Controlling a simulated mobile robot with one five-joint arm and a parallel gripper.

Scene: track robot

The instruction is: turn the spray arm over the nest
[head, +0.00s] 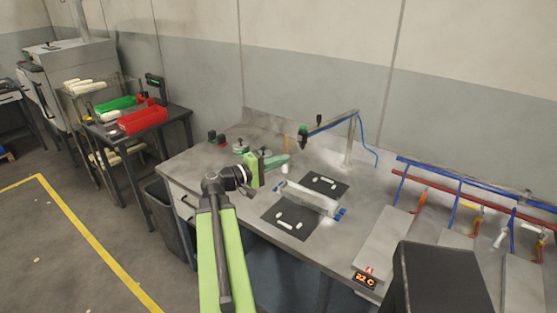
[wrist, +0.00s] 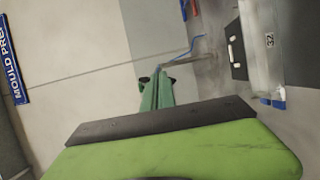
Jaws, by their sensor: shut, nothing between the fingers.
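The spray arm (head: 335,123) is a grey boom on an upright post at the back of the bench, with a blue hose. It reaches left from the post to a green and black spray head (head: 303,131), behind the nest in the picture. The nest (head: 312,198) is a pale metal bar between black plates with white pieces; its bar also shows at the right of the wrist view (wrist: 262,45). My gripper (head: 287,159) is shut and empty, below and left of the spray head. In the wrist view its teal fingers (wrist: 158,88) are together, with dark parts just beyond them.
A blue and red rail with hanging tools (head: 470,190) runs along the right. A dark box (head: 435,280) stands front right. A side table holds red (head: 143,120) and green trays.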

